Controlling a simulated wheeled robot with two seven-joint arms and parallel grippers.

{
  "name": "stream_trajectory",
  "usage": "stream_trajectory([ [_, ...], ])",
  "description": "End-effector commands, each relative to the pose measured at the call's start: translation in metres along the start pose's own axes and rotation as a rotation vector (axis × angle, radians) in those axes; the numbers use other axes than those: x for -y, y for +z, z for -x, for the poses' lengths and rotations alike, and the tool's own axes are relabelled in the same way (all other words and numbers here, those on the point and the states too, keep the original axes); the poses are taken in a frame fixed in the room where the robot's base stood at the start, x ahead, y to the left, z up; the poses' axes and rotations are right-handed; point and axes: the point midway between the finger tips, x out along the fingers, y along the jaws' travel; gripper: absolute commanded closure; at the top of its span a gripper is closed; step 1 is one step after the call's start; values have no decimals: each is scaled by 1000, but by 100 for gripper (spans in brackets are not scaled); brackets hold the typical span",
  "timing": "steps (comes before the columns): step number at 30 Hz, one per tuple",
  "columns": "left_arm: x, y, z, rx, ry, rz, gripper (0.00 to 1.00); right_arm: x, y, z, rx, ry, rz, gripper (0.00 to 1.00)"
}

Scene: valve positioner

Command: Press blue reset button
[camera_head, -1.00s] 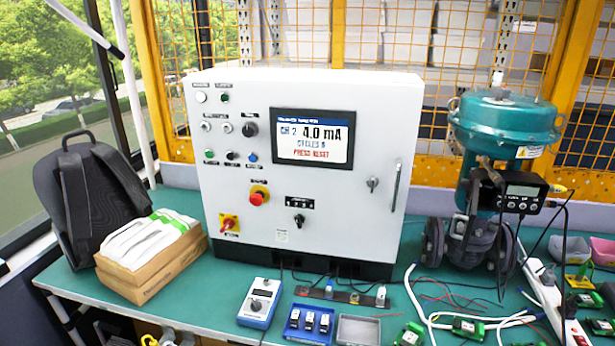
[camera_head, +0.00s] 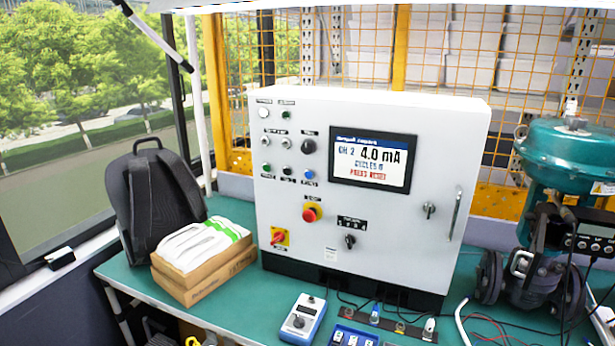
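The blue reset button (camera_head: 308,174) is a small round button on the left part of the white control cabinet's front (camera_head: 380,235). It sits at the right end of a row with a green button (camera_head: 266,168) and a black button (camera_head: 287,171). A red emergency stop (camera_head: 311,213) is below the blue button. Neither of my grippers is in view.
A backpack (camera_head: 155,200) and a cardboard box (camera_head: 205,275) with white packs stand left of the cabinet. A blue handheld device (camera_head: 304,318) lies in front on the green table (camera_head: 235,300). A teal valve actuator (camera_head: 570,155) stands at the right.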

Motion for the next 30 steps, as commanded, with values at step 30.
stream_trajectory([
  [30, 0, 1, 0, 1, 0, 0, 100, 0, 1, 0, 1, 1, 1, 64],
])
